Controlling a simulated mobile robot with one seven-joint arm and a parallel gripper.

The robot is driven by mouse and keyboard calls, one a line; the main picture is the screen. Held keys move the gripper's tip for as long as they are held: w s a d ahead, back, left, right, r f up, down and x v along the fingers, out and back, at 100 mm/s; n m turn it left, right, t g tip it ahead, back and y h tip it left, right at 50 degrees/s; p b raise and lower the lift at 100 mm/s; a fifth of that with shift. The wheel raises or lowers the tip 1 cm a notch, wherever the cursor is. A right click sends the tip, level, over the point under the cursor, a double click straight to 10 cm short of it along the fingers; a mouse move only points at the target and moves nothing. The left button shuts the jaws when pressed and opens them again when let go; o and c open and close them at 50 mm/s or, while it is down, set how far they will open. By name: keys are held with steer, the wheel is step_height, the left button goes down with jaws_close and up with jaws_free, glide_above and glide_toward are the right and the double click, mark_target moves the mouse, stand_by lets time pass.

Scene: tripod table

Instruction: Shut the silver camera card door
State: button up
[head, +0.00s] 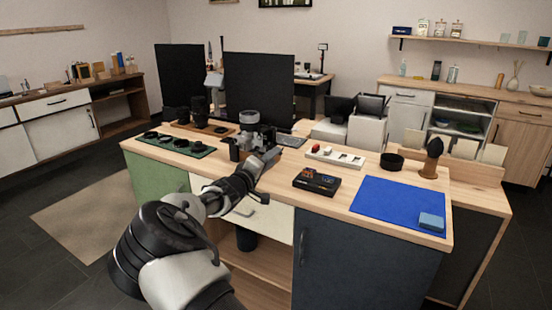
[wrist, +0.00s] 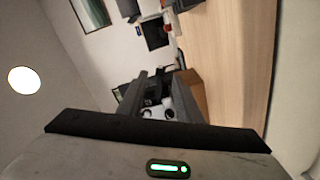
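The silver camera (head: 249,118) stands on the wooden tabletop (head: 255,180), near the middle of the head view. Its card door is too small to make out. My gripper (head: 273,156) is just in front of the camera and slightly to its right, above the table's near edge. In the wrist view my gripper (wrist: 154,73) shows two dark fingers with a narrow gap between them. A dark and pale object, probably the camera, shows beyond and between them, partly hidden. I see nothing held. Contact between gripper and camera cannot be told.
A green mat (head: 175,144) with dark round parts lies left of the camera. To the right are a white tray (head: 335,157), a black box (head: 317,181), a dark round container (head: 391,161), a wooden-handled brush (head: 432,158) and a mostly clear blue mat (head: 392,206). Dark panels (head: 259,82) stand behind.

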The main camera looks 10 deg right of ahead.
steer(key=shift+x, duration=1.6)
jaws_close()
